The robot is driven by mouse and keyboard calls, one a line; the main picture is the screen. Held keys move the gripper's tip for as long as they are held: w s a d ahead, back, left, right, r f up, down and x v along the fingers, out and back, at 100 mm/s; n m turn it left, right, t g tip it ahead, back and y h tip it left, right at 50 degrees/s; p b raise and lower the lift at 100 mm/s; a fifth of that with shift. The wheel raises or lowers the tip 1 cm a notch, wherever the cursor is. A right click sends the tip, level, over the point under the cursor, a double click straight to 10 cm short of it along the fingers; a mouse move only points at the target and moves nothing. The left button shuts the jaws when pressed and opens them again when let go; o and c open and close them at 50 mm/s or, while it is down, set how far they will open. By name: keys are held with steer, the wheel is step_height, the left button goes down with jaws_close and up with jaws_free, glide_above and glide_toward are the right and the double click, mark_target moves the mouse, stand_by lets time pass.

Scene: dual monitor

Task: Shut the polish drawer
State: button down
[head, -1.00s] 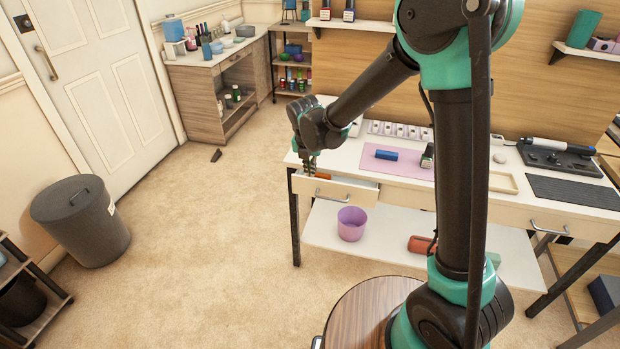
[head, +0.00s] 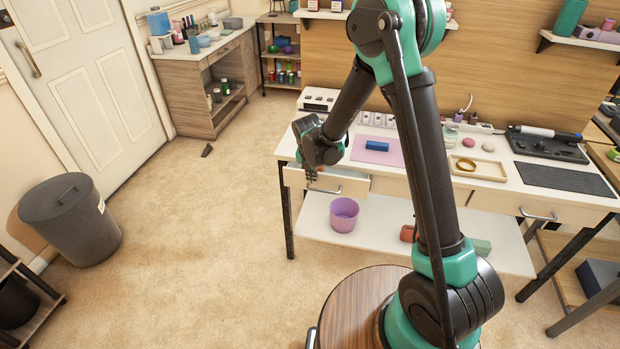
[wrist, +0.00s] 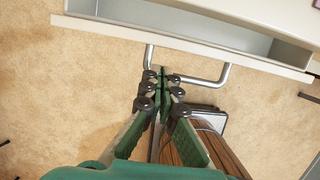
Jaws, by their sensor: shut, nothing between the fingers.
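The drawer at the left end of the white desk (head: 352,185) stands pulled out. In the wrist view its front (wrist: 105,30) runs across the top, with a grey, partly visible inside (wrist: 195,31) behind it. The bar handle (wrist: 207,83) sticks out from the front. My gripper (head: 312,176) is at the drawer's front in the head view. In the wrist view my gripper (wrist: 162,76) is shut and empty, its tips beside the handle bar. I cannot tell whether they touch it. The drawer's contents are mostly hidden.
A purple bin (head: 344,214) stands on the shelf below the drawer. The desktop (head: 405,185) holds a pink mat with a blue block (head: 377,146), a wooden tray (head: 478,176) and a dark keyboard-like pad (head: 565,179).

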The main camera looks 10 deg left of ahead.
steer(key=shift+w, duration=0.85)
